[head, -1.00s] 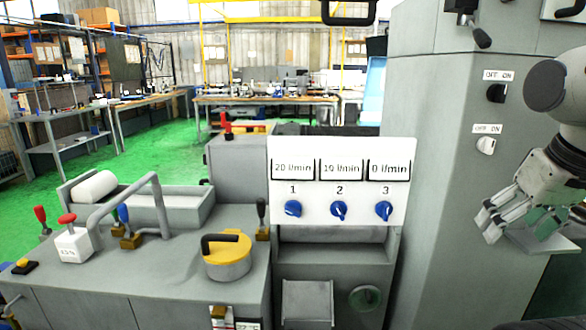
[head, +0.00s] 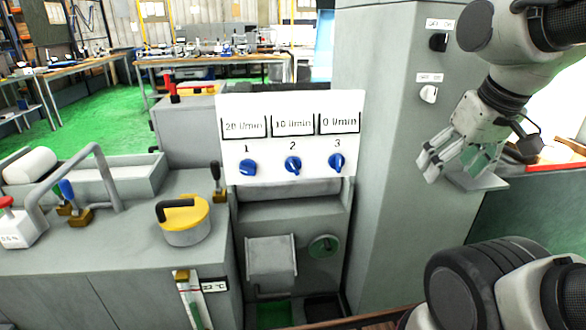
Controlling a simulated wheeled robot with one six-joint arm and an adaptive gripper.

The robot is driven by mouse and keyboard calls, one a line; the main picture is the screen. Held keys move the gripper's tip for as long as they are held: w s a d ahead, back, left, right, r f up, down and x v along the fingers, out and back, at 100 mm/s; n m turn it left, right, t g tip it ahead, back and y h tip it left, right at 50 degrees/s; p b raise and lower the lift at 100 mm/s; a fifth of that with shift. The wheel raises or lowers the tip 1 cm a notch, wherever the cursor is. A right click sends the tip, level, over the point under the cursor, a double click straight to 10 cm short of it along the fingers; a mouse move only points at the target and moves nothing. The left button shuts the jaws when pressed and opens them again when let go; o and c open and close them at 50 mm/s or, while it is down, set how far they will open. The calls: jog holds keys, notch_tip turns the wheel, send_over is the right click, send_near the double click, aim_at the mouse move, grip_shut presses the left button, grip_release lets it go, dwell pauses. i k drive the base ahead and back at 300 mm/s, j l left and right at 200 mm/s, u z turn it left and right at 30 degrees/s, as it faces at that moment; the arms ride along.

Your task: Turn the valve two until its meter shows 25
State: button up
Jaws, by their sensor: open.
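A white panel (head: 290,187) in the middle of the head view carries three blue valve knobs under three meters. Valve two (head: 292,165) is the middle knob, and its meter (head: 292,124) appears to read 10 l/min. Valve one (head: 248,167) is to its left, with a meter (head: 244,127) reading 20 l/min. Valve three (head: 336,161) is to its right, with a meter (head: 340,122) reading 0 l/min. My gripper (head: 430,166) is open and empty, to the right of the panel and apart from the knobs, in front of the grey cabinet.
A grey cabinet (head: 385,200) with two switches (head: 429,93) stands right of the panel. Left are a yellow-topped pot (head: 188,215), a lever (head: 217,180) and a bent grey pipe (head: 75,165). A small shelf (head: 480,180) lies behind my gripper.

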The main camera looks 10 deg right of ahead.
aim_at(293, 164)
jog(key=i+l+z, duration=0.5)
jog(key=i, duration=0.3)
